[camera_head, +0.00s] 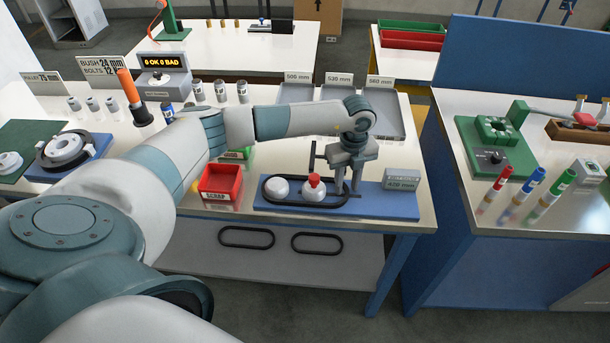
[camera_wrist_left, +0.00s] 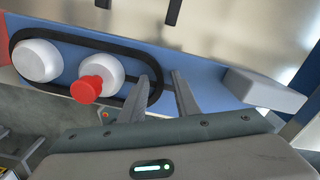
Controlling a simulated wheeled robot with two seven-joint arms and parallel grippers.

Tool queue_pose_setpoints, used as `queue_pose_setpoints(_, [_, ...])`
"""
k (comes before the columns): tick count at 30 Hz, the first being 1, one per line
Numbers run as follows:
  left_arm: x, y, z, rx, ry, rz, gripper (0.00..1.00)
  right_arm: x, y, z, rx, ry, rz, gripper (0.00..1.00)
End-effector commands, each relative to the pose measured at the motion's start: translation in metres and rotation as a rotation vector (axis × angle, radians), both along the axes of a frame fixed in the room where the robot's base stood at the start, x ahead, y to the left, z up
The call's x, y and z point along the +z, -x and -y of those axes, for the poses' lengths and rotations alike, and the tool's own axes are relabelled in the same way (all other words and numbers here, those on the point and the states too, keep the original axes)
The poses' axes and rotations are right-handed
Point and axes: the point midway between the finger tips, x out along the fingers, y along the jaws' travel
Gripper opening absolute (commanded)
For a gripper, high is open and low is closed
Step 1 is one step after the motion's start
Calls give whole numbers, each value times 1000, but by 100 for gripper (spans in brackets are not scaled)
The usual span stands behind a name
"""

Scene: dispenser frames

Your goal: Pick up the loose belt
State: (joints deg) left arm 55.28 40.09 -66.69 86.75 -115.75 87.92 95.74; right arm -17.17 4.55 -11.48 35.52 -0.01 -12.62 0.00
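A black belt (camera_head: 262,189) loops loosely around two white pulleys on a blue base plate (camera_head: 400,214). The right pulley (camera_head: 313,192) has a red knob (camera_head: 314,180); the left pulley (camera_head: 278,187) is plain. My left gripper (camera_head: 347,188) points down at the belt's right end, its fingers apart. In the left wrist view, the belt's right end (camera_wrist_left: 160,87) appears between the two fingertips (camera_wrist_left: 162,80); I cannot tell whether either finger touches it. My right gripper is out of view.
A grey gauge block (camera_head: 402,180) stands close right of the gripper. A red scrap bin (camera_head: 221,183) is to the left, and grey trays (camera_head: 380,112) lie behind.

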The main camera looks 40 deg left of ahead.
Motion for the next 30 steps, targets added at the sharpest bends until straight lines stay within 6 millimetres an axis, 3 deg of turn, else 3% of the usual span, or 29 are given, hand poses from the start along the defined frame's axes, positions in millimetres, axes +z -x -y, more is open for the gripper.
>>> queue_pose_setpoints(5, [0,0,0,0,0,0,29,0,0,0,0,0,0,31])
queue_pose_setpoints(9, [0,0,0,0,0,0,0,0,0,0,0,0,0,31])
queue_pose_setpoints(23, [5,-1,0,0,0,2,0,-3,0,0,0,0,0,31])
queue_pose_setpoints(30, [30,-1,0,-2,1,5,0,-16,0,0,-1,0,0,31])
